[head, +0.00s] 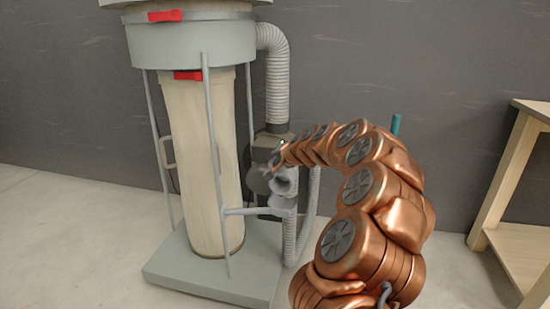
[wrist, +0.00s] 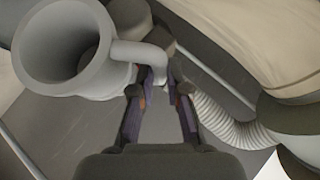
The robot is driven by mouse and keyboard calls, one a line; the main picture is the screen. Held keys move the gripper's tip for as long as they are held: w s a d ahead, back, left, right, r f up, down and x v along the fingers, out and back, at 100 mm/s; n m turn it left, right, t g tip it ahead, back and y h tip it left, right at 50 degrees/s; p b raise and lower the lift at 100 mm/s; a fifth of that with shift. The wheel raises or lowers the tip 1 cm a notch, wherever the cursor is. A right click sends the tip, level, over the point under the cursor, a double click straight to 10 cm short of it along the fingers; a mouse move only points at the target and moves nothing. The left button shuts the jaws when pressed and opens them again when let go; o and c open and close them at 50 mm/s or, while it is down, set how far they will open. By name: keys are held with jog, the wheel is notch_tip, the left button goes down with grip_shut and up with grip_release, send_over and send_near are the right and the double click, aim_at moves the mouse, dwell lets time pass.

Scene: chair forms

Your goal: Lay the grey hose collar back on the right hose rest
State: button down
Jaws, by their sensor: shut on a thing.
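The grey hose collar (head: 285,182), a wide-mouthed funnel, is just beyond the end of my copper arm in the head view. In the wrist view the collar (wrist: 62,48) fills the upper left, mouth open towards the camera. Its bent handle (wrist: 146,54) runs down between the fingertips of my gripper (wrist: 158,80), which is shut on it. The right hose rest (head: 250,211) is a grey arm sticking out right from the machine's front leg, its end just below the collar. I cannot tell whether they touch. My arm's end mostly hides the gripper in the head view.
The dust collector has a pale filter bag (head: 215,150), thin legs and a grey base plate (head: 210,272). A ribbed hose (head: 289,242) hangs below the collar. A wooden table (head: 515,190) stands at right. The floor (head: 80,230) at left is clear.

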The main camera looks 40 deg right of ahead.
jog(key=shift+f+b, duration=1.45)
jog(key=shift+f, duration=1.5)
jog(key=c, duration=1.1)
grip_release()
jog(key=v, duration=1.2)
